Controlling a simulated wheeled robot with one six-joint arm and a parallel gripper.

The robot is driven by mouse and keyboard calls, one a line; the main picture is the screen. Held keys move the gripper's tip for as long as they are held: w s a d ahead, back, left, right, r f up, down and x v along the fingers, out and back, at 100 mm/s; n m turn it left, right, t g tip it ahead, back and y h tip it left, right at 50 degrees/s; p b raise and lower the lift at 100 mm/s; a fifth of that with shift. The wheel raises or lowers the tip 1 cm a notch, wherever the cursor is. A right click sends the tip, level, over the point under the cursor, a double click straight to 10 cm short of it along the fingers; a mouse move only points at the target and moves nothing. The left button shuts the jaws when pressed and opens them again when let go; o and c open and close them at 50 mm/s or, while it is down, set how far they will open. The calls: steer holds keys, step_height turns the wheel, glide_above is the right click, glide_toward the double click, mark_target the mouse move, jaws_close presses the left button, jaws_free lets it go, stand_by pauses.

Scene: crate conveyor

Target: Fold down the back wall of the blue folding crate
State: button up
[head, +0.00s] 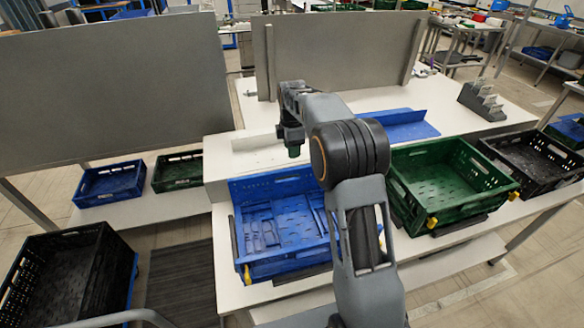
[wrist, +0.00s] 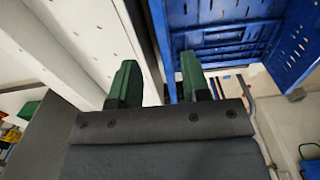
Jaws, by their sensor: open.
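The blue folding crate (head: 240,255) stands on the white table in front of me in the head view. Its back wall (head: 262,186) is upright. Panels with slots lie flat inside on its floor. My arm hides part of its right side. My gripper (head: 293,151) is above the back wall's right part. In the wrist view my gripper (wrist: 158,82) has its two green fingers apart, with nothing held. The upper edge of the blue back wall (wrist: 163,40) shows in the gap between them. I cannot tell whether the fingers reach down past that edge.
A green crate (head: 428,222) stands right of the blue one, with a black crate (head: 560,190) beyond. A raised white ledge (head: 235,160) lies behind the blue crate. Grey panels (head: 335,50) stand farther back.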

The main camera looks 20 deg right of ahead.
mark_target(292, 168)
step_height(292, 168, down, 9)
steer(key=shift+r+p, duration=0.15)
steer(key=shift+p, duration=0.2)
jaws_close()
stand_by(0.4)
